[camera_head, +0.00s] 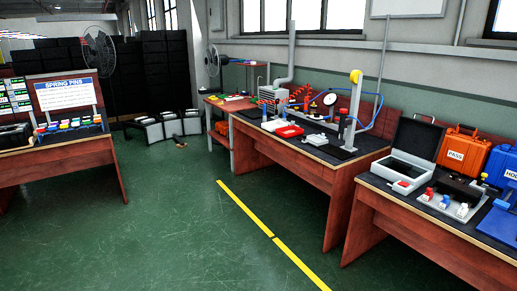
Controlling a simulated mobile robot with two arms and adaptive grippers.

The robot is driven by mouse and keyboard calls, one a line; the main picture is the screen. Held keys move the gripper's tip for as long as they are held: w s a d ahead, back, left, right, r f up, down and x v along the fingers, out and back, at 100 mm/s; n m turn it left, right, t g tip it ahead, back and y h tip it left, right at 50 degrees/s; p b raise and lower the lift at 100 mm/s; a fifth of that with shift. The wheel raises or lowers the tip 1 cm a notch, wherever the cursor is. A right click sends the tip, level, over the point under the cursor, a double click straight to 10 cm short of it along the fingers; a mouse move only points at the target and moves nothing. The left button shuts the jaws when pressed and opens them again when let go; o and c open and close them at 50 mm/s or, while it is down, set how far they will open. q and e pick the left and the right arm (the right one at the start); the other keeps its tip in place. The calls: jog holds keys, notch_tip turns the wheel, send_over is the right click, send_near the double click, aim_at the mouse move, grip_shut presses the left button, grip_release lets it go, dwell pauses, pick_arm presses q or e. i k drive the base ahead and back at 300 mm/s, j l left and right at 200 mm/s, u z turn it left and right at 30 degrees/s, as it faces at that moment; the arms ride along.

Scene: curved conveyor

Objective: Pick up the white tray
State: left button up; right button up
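Neither of my grippers is in view. A flat white piece that may be the white tray (317,140) lies on the middle workbench, near its front edge. Another white piece (272,125) lies on the same bench, left of a red-and-white item (289,132). White-topped, tray-like pieces (168,126) also show on a low dark curved unit on the floor at the back. They are too small to tell which one is the white tray.
The middle workbench (286,160) holds a gauge and tools. The right bench carries an open black case (412,150), an orange case (460,147) and a blue case. A left bench (60,168) has a "SPRING PINS" sign. The green floor (170,230) between is clear, with a yellow line.

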aim_at(270, 126)
jog(key=i, duration=3.75)
jog(key=i+l+u, duration=0.15)
jog(key=i, duration=0.55)
jog(key=i+l+u, duration=0.15)
jog(key=i, duration=0.55)
